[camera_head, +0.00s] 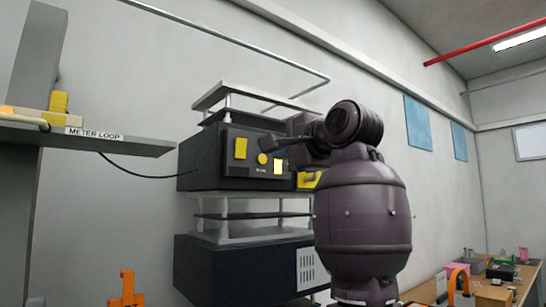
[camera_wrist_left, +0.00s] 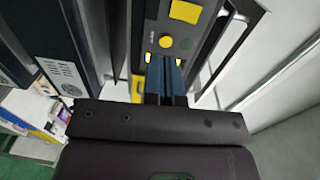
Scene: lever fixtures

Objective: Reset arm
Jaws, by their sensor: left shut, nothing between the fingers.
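A dark box (camera_head: 215,162) stands on a stacked rack against the wall. Its front carries a yellow rectangular piece (camera_head: 240,148), a round yellow knob (camera_head: 262,158), a small bright yellow-white panel (camera_head: 278,167) and a yellow part (camera_head: 307,181) at the right, partly hidden by my arm. My left gripper (camera_head: 268,143) is in front of the box's upper front. In the left wrist view its blue fingers (camera_wrist_left: 165,72) are shut with nothing between them, pointing at the panel near the round yellow knob (camera_wrist_left: 166,41). I cannot tell whether they touch it. My right gripper is not in view.
Another dark box (camera_head: 235,268) with a vent is below. A shelf labelled METER LOOP (camera_head: 140,145) juts out at the left, with a cable to the box. Metal plates (camera_head: 260,95) sit above the box. A cluttered bench (camera_head: 425,292) is at the lower right.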

